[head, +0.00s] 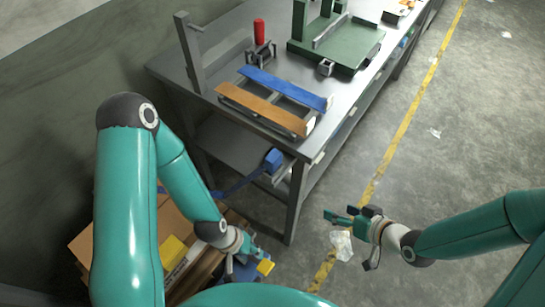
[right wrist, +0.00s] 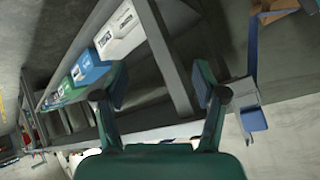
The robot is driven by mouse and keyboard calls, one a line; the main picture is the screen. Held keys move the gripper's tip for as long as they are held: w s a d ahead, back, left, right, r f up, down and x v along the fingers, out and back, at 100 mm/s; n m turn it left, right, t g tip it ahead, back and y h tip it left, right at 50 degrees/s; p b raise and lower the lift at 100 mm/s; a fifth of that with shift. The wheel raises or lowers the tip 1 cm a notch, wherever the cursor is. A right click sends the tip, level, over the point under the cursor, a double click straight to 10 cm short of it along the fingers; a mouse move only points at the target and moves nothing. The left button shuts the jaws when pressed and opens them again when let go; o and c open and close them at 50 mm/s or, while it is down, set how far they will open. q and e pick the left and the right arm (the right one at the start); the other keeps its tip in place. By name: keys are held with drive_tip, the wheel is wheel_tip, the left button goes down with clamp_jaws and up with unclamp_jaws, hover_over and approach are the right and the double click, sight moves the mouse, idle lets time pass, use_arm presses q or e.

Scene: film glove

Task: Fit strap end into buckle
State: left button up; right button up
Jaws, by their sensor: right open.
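A blue strap (head: 238,184) runs from the boxes at lower left up to a blue block (head: 273,160) at its end, beside the bench's front leg. The block sits at a small grey metal bracket (head: 282,173), which may be the buckle; I cannot tell whether it is fitted in. In the right wrist view the strap (right wrist: 252,48) and blue block (right wrist: 252,118) show at the right.
The steel workbench (head: 222,55) carries a frame with a blue slat (head: 285,88) and an orange-brown slat (head: 262,109), plus a green fixture (head: 340,50). Cardboard boxes (head: 85,250) lie under my left arm. The floor right of the bench is largely open, with a yellow line (head: 408,118).

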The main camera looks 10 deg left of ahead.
wheel_tip(320, 180, up, 10)
drive_tip(key=a+n+y, duration=0.2)
drive_tip(key=n+y, duration=0.1)
drive_tip(key=n, duration=0.2)
drive_tip(key=n+g+y+p, duration=0.1)
drive_tip(key=n+y, duration=0.2)
drive_tip(key=n, duration=0.1)
approach(278, 164)
drive_tip(key=x, duration=0.6)
drive_tip(key=shift+f+p, duration=0.3)
drive_tip(key=shift+f, duration=0.1)
drive_tip(key=shift+w+a, duration=0.2)
drive_tip(key=shift+a, duration=0.3)
drive_tip(key=p+x, duration=0.1)
drive_tip(key=x, duration=0.2)
drive_tip(key=shift+w+a+r+p, duration=0.1)
drive_tip(key=shift+w+a+p, duration=0.05)
drive_tip(key=shift+a+p, duration=0.2)
drive_tip(key=shift+w+a, duration=0.2)
drive_tip(key=shift+a, duration=0.1)
